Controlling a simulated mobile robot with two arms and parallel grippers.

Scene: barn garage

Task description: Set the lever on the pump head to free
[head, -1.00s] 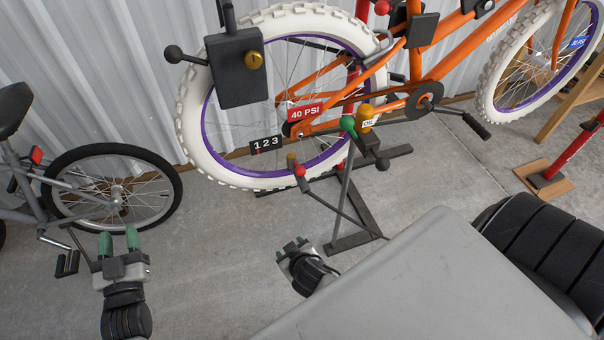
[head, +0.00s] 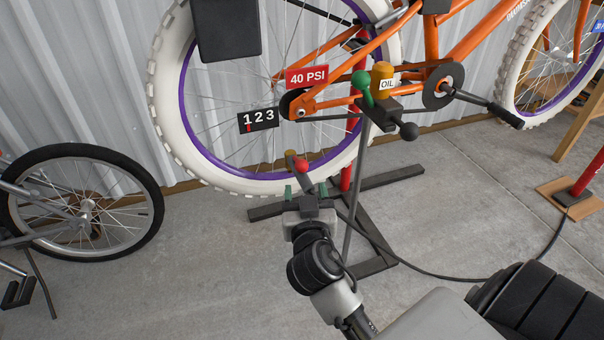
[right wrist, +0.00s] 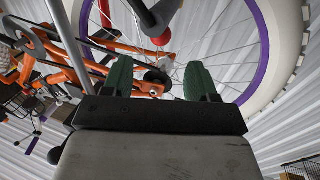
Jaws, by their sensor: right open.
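The pump head stands low in front of the orange bike's rear wheel. My left gripper is out of view.
A stand with a green knob (head: 362,84), a yellow oil bottle (head: 382,80) and a black ball handle (head: 408,131) rises just right. A "40 PSI" tag (head: 307,77) and "1 2 3" plate (head: 258,119) are above. A grey bike wheel (head: 85,206) is left.

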